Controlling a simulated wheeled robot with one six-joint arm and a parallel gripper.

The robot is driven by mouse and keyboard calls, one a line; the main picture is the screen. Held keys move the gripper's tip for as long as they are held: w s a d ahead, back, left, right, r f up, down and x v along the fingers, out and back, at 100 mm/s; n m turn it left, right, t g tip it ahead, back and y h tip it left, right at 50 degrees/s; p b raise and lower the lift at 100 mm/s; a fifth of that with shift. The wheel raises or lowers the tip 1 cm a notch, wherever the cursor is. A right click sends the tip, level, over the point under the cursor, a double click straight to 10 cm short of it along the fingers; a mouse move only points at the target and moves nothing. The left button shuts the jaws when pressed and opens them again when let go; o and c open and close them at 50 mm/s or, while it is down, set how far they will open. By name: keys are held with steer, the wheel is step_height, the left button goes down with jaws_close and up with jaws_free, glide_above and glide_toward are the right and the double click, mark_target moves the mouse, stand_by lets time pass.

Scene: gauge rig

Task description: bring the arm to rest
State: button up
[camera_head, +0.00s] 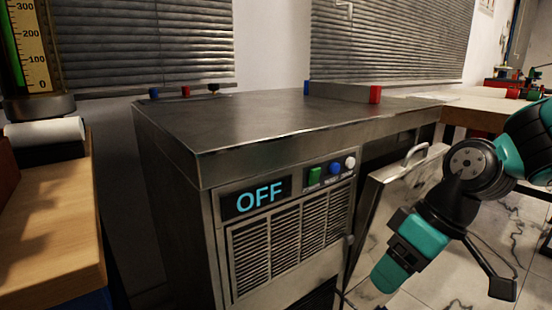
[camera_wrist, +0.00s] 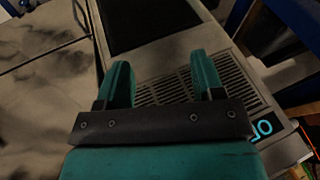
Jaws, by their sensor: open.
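My arm (camera_head: 470,175) is teal and black and reaches in from the right in the head view. It bends down in front of the metal machine (camera_head: 270,135). My gripper (camera_wrist: 162,80) shows in the wrist view with two teal fingers apart and nothing between them. In the head view my gripper (camera_head: 389,271) points down and left, in front of the machine's right side. The wrist view also shows the machine's slatted vent (camera_wrist: 160,92) beyond the fingers and part of its lit display (camera_wrist: 262,130). That display (camera_head: 256,198) reads OFF in the head view.
Green, blue and white buttons (camera_head: 332,169) sit beside the display. An open panel with a handle (camera_head: 398,185) stands behind my arm. A wooden table (camera_head: 50,215) is at the left, with a yellow gauge (camera_head: 32,50). Tiled floor (camera_head: 490,240) lies at the right.

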steer(key=s+a+r+h+p, duration=0.1)
steer(key=s+r, duration=0.2)
steer(key=s, duration=0.3)
steer(key=s+a+r+p, duration=0.1)
steer(key=s+a+r, duration=0.15)
steer(key=s, duration=0.25)
step_height(320, 180, up, 38)
steer(key=p, duration=3.7)
steer(key=shift+s+d+m+p, duration=0.3)
steer(key=shift+s+m+p, duration=0.05)
steer(key=shift+m+p, duration=0.05)
